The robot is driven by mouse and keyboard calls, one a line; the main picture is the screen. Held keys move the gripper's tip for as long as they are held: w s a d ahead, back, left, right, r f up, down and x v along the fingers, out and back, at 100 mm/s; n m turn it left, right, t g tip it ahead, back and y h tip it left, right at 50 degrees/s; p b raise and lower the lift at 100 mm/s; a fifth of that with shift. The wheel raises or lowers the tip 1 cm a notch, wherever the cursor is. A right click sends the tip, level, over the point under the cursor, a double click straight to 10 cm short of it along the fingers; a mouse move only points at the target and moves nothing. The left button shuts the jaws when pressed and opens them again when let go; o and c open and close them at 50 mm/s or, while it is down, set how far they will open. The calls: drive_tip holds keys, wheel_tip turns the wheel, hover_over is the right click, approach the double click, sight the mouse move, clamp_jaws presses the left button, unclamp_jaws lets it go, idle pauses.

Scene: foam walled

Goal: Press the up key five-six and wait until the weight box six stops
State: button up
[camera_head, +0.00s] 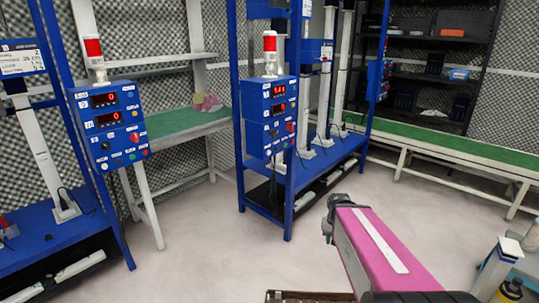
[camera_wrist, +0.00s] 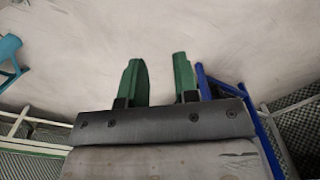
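Two blue control panels show in the head view, one on the left rig (camera_head: 119,147) and one on the middle rig (camera_head: 256,130). Each has red number displays and several small coloured buttons. The labels are too small to read, so I cannot tell which button is the up key five-six. I cannot make out which part is weight box six. My gripper (camera_wrist: 158,75) shows in the wrist view with two green fingers apart and nothing between them. It points at bare floor, away from any panel.
Red-and-white signal lamps top both panels. A green-topped bench (camera_head: 440,147) runs along the right wall, with a black shelf (camera_head: 432,48) behind. Open pale floor (camera_head: 200,250) lies before the rigs. A yellow-black item (camera_head: 508,291) stands at the lower right.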

clamp_jaws()
idle(1.4)
